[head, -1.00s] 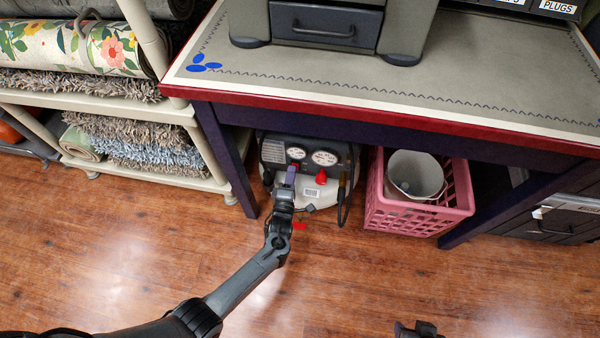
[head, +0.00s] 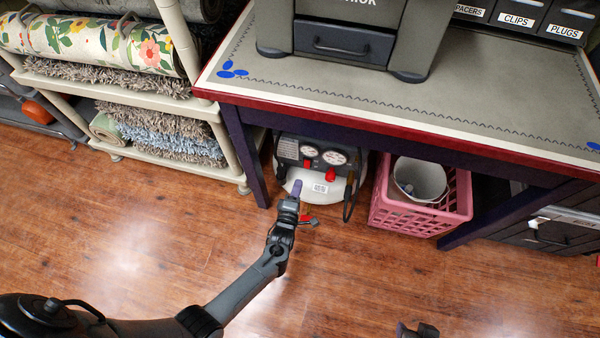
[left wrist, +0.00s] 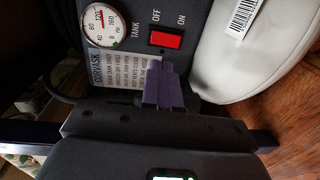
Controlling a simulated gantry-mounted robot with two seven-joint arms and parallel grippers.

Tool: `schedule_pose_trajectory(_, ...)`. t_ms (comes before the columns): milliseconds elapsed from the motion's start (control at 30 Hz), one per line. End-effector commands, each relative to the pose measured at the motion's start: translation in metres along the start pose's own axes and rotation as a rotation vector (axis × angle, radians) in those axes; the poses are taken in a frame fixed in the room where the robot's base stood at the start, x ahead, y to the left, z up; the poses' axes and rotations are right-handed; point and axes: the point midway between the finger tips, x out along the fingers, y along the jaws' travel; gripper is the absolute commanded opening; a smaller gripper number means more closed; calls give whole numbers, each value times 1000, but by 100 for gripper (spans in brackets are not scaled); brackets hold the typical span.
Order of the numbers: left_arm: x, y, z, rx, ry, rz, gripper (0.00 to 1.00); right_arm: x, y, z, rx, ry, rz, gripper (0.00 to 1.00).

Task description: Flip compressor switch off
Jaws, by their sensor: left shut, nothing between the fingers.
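The compressor (head: 345,190) stands on the floor under the table, with a dark panel, two gauges and a pale tank. Its red switch (head: 307,163) shows below the left gauge. In the left wrist view the red rocker switch (left wrist: 166,39) sits by the OFF and ON labels; I cannot tell which side is pressed. My left gripper (head: 297,187) is shut and empty, its purple fingers just in front of the panel, apart from the switch. The shut fingers (left wrist: 158,85) also show below the switch in the left wrist view. A dark piece at the head view's bottom edge may be my right gripper (head: 418,329).
A pink crate (head: 440,212) holding a white bucket (head: 420,178) stands right of the compressor. A purple table leg (head: 246,160) is close on the left. The red-edged tabletop (head: 440,140) overhangs the compressor. The wooden floor in front is clear.

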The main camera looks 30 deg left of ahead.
Motion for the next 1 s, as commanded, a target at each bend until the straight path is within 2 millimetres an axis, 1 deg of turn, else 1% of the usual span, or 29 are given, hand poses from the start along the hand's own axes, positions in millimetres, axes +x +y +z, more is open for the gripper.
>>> schedule_pose_trajectory(33, -11, 5, 0, -2, 0, 0, 0, -9, 0, -2, 1, -2, -1, 43)
schedule_pose_trajectory(200, -41, 6, 0, -2, 0, 1, 0, -20, 0, -6, 5, -1, -4, 43)
schedule_pose_trajectory(300, -54, 5, 0, -2, 1, 2, 0, -25, -1, -9, 7, 3, -5, 43)
schedule_pose_trajectory(400, -63, 5, 0, -1, 0, 2, 0, -28, -1, -11, 9, 5, -7, 43)
schedule_pose_trajectory(600, -70, 4, 0, 0, 0, 5, 0, -29, -1, -10, 9, 3, -7, 43)
schedule_pose_trajectory(1000, -71, 4, 0, -1, 0, 4, 0, -28, 1, -9, 1, 1, -1, 43)
